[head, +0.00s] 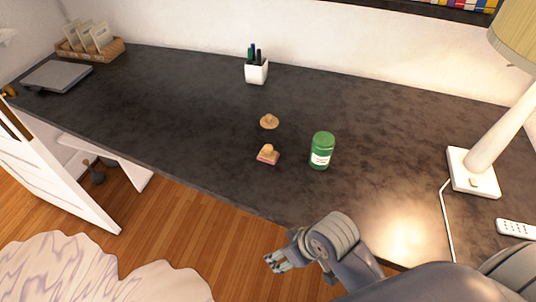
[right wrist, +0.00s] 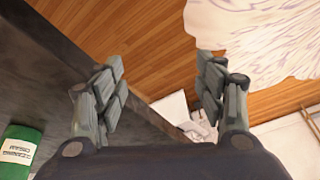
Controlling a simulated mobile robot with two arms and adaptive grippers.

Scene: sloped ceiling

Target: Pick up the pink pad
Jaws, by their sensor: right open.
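In the head view the pink pad (head: 265,160) lies on the dark desk, left of the green can. A small tan knob-like object (head: 268,150) sits on top of it and hides part of it. My right gripper (head: 276,262) is below the pad in the picture, over the floor just off the desk's front edge, apart from everything. In the right wrist view the right gripper (right wrist: 162,92) has its fingers wide apart with nothing between them. The pad does not show in that view. My left gripper is not in view.
A green can (head: 321,150) stands close right of the pad; it also shows in the right wrist view (right wrist: 18,152). Another tan object (head: 269,121) lies behind. A white pen cup (head: 257,71) and lamp (head: 473,172) stand farther off. The desk's left middle is clear.

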